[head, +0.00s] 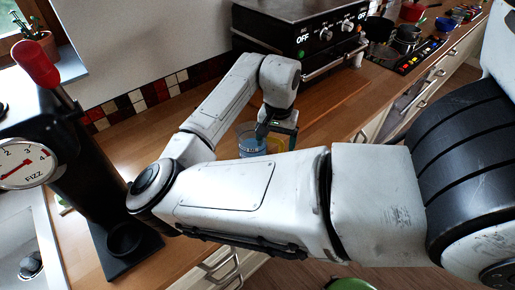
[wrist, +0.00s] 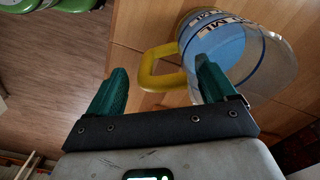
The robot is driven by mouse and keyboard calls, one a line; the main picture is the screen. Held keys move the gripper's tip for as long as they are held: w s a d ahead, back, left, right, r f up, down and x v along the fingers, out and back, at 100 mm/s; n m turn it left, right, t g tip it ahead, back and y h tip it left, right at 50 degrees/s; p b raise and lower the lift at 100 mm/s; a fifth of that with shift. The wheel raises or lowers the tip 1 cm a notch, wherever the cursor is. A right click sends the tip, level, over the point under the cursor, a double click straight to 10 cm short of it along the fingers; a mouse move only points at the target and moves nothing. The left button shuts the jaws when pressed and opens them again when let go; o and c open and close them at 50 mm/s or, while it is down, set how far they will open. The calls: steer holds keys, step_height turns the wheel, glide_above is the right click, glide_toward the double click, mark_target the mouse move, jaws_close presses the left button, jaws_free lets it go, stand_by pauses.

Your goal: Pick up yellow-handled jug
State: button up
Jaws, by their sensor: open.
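The yellow-handled jug (wrist: 232,48) is a clear vessel with a blue inside and white lettered band, at the upper right of the wrist view. Its yellow handle (wrist: 146,68) reaches left, into the space between my fingers. My gripper (wrist: 160,85) is open, with one green finger left of the handle and the other in front of the jug's body. I cannot tell whether either finger touches it. In the head view the jug (head: 250,143) stands on the wooden counter, partly hidden by my arm, with my gripper (head: 278,127) at its upper right.
A black oven (head: 305,35) stands on the counter behind. A black soda machine (head: 75,165) with a red lever stands at the left. Pots (head: 405,40) and a hob are at the far right. The counter between jug and oven is clear.

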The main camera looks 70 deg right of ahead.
steer(key=shift+c, duration=0.4)
steer(key=c, duration=1.3)
steer(key=shift+r, duration=0.1)
steer(key=shift+r, duration=0.4)
step_height(320, 180, up, 2)
steer(key=shift+r, duration=0.1)
steer(key=s+a+r, duration=0.2)
steer(key=s+r, duration=0.1)
steer(key=s, duration=0.1)
steer(key=s+a+r+b, duration=0.1)
steer(key=s+a+r, duration=0.1)
steer(key=s+r, duration=0.1)
steer(key=s+a+r, duration=0.2)
steer(key=s+r, duration=0.2)
steer(key=s, duration=0.1)
steer(key=shift+s, duration=0.35)
steer(key=shift+d, duration=0.1)
